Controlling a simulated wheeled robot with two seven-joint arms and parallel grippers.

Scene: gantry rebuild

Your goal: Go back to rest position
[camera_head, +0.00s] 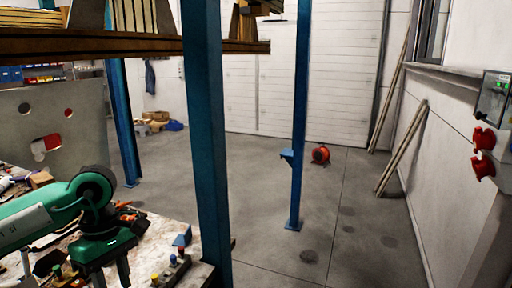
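My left arm, green and grey with black joints, comes in from the left edge. My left gripper (111,275) points down over the cluttered workbench (203,272) at the lower left. Its two black fingers stand apart, with nothing visible between them. Their tips are close to the bottom edge of the picture. My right gripper is not in view.
A blue post (207,140) rises just right of the bench, close in front. A second blue post (299,120) stands farther back. Open grey floor (350,235) spreads to the right, up to the wall.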

